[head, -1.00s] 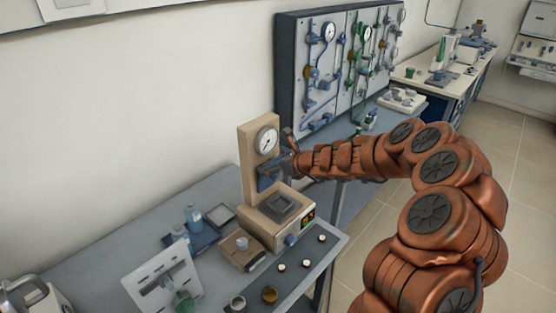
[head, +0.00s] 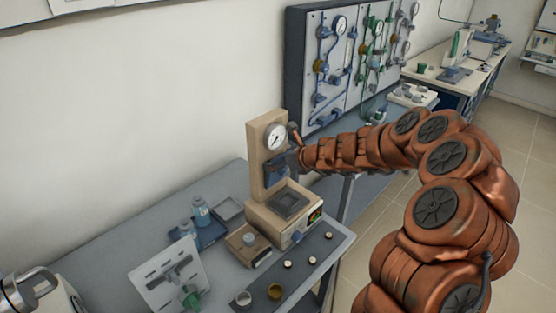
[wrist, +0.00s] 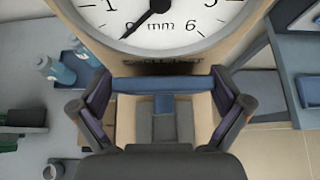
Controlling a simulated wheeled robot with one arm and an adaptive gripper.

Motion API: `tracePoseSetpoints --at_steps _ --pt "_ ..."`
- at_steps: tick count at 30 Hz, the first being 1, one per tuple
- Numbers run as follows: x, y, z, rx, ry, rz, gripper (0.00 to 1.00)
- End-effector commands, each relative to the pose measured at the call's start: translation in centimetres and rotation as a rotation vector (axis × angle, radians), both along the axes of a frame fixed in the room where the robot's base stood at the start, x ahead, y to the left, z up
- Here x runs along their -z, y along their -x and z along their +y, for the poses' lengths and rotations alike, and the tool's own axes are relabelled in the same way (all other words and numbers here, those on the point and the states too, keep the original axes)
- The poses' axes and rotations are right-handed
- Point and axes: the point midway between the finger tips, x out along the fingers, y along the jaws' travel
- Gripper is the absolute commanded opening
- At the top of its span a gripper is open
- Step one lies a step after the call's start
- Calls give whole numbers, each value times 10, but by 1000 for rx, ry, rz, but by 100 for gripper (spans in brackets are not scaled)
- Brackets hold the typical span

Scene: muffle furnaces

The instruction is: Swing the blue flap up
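The blue flap (wrist: 164,85) shows in the wrist view as a flat bar across the front of a beige stand, below a round dial gauge. In the head view the stand (head: 256,160) is upright on the bench, and the blue flap (head: 275,170) is partly hidden by my gripper (head: 291,150). My gripper (wrist: 164,92) is at the flap in the wrist view, its two fingers spread wide with one at each end of the bar. I cannot tell whether they press on it. The dial gauge (wrist: 160,18) is just above.
The stand's base (head: 290,205) has a dark square plate and a small display. Bottles (head: 200,212), a white panel (head: 168,275) and several small cups are on the bench nearby. A gauge board (head: 345,65) stands behind to the right.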

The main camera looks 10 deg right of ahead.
Motion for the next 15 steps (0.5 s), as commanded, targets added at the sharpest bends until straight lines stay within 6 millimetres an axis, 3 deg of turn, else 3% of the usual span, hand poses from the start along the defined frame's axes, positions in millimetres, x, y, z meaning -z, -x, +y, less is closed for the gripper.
tracePoseSetpoints --at_steps 8,15 --pt "-10 11 -11 5 -2 -1 100" --pt "-29 36 -28 1 0 -3 100"
